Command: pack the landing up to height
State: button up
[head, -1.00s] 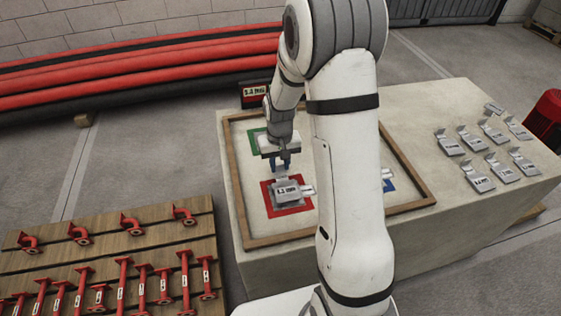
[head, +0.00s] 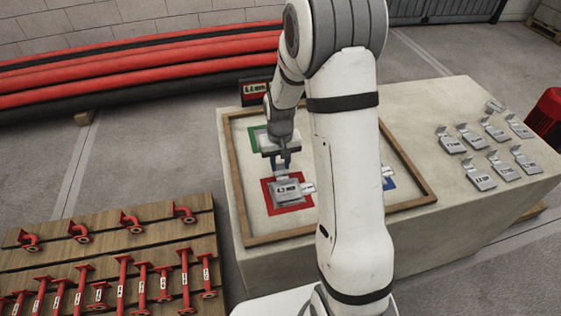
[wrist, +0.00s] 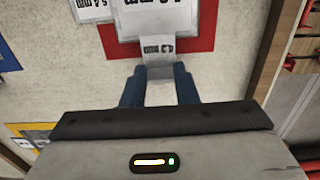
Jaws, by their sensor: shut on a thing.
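A grey shim plate (head: 287,190) with a printed label and a raised tab lies over the red-bordered square (head: 299,206) on the plinth top. My gripper (head: 283,166) is above its far edge, with its blue fingers shut on the tab. In the wrist view, the fingers (wrist: 160,78) close on both sides of the tab (wrist: 160,55), and the plate (wrist: 158,22) lies over the red square (wrist: 205,38). Another labelled piece (head: 308,188) sticks out beside it. I cannot tell whether the held plate touches what is beneath it.
Several loose shim plates (head: 480,178) lie on the right of the plinth (head: 430,108). A wooden frame (head: 238,205) surrounds the coloured squares, including a green one (head: 253,146) and a blue one (head: 389,184). A small display (head: 253,90) stands behind. My arm hides part of the area.

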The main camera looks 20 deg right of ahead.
jog(key=shift+f, duration=0.3)
jog(key=o, duration=1.1)
notch_tip(320, 180, up, 8)
jog(key=shift+f, duration=0.1)
